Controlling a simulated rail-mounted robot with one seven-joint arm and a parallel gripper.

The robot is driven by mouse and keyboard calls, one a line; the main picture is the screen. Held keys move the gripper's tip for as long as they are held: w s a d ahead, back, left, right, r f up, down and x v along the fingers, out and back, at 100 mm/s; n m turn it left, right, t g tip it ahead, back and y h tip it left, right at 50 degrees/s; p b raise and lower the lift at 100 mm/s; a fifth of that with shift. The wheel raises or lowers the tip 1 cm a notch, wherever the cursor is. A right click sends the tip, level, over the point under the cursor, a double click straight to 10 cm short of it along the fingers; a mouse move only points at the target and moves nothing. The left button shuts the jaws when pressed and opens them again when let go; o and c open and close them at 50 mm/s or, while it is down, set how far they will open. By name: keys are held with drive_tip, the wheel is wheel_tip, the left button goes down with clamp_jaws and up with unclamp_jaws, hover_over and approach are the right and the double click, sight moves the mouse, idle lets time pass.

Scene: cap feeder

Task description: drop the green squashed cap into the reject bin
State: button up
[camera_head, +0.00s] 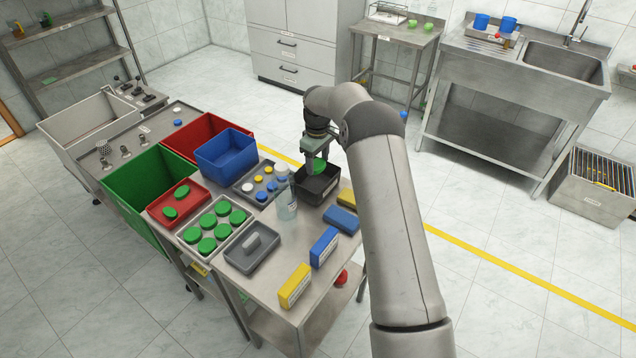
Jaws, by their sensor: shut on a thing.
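My gripper (315,160) points down over the black open box (331,190) at the back right of the steel table. It is shut on a green cap (320,167), which shows at the fingertips, at or just above the box opening. The fingers partly hide the cap, so its squashed shape cannot be made out. Whether the cap touches the box inside cannot be told. A large red bin (181,137) and a large green bin (118,191) stand at the table's left side. Their labels are unreadable, so I cannot tell which container is the reject bin.
Beside the black box are a clear bottle (287,205) and a tray of small caps (243,189). A blue bin (226,145), a red tray (153,209) with two green caps, a tray of several green caps (187,241) and a grey tray (235,262) crowd the left. Blue and yellow boxes line the right.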

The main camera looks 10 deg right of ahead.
drive_tip(key=w+n, duration=0.2)
drive_tip(key=w, duration=0.1)
drive_tip(key=w+n, duration=0.1)
drive_tip(key=shift+w+d+r+b, duration=0.2)
drive_tip(key=shift+w+d+b, duration=0.1)
drive_tip(key=shift+w+d, duration=0.05)
drive_tip(key=shift+d+f+b, duration=0.1)
drive_tip(key=shift+f+b, duration=1.4)
drive_tip(key=shift+f, duration=1.4)
drive_tip(key=o, duration=1)
drive_tip(key=shift+r, duration=0.15)
wheel_tip(320, 180, up, 17)
drive_tip(key=shift+r+p, duration=0.1)
drive_tip(key=shift+p, duration=1)
